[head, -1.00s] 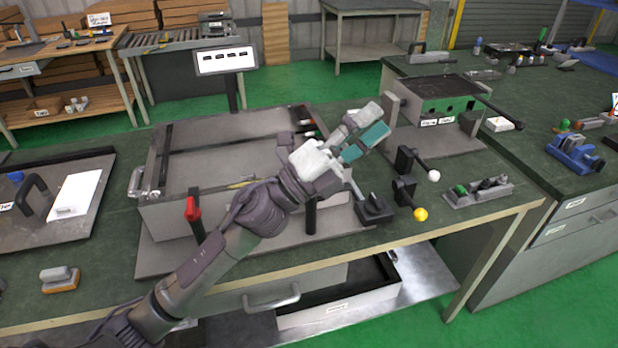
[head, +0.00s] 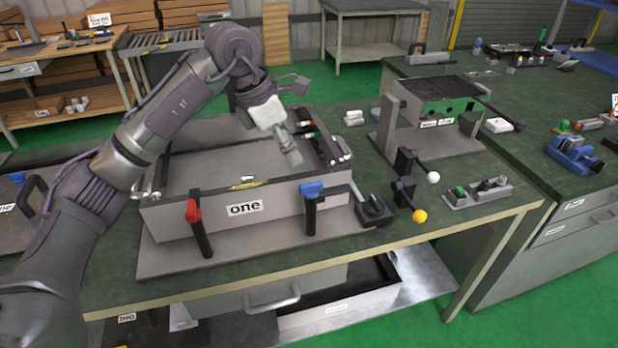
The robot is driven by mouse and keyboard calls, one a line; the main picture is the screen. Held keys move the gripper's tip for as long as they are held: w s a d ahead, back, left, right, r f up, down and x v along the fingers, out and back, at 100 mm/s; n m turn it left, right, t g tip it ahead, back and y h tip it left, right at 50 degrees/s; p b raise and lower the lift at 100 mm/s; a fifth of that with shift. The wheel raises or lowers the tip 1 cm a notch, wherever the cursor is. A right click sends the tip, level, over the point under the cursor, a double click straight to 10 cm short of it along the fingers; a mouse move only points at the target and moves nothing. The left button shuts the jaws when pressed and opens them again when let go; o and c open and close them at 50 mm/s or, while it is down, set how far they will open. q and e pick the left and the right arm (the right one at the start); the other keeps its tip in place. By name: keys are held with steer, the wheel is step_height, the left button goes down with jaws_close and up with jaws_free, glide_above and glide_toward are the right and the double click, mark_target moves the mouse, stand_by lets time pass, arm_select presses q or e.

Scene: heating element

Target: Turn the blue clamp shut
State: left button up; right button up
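The blue clamp (head: 312,190) stands at the front right of the grey box labelled "one" (head: 275,207). It has a blue top on an upright dark post, and a dark bar reaches right from near its top. My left gripper (head: 291,155) is above the right part of the box, behind and above the blue clamp, apart from it and pointing down. Its fingers look close together, but I cannot tell whether they are shut; I see nothing held. My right gripper is not in view.
A red clamp (head: 194,212) stands at the box's front left. A dark block (head: 374,210) sits right of the blue clamp. Levers with white (head: 433,177) and yellow (head: 419,216) knobs stand farther right. A grey control box (head: 437,100) is behind them.

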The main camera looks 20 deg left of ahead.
mark_target(311, 183)
arm_select(q)
steer(key=p+x, duration=0.2)
steer(key=x, duration=0.8)
steer(key=shift+w, duration=0.1)
jaws_close()
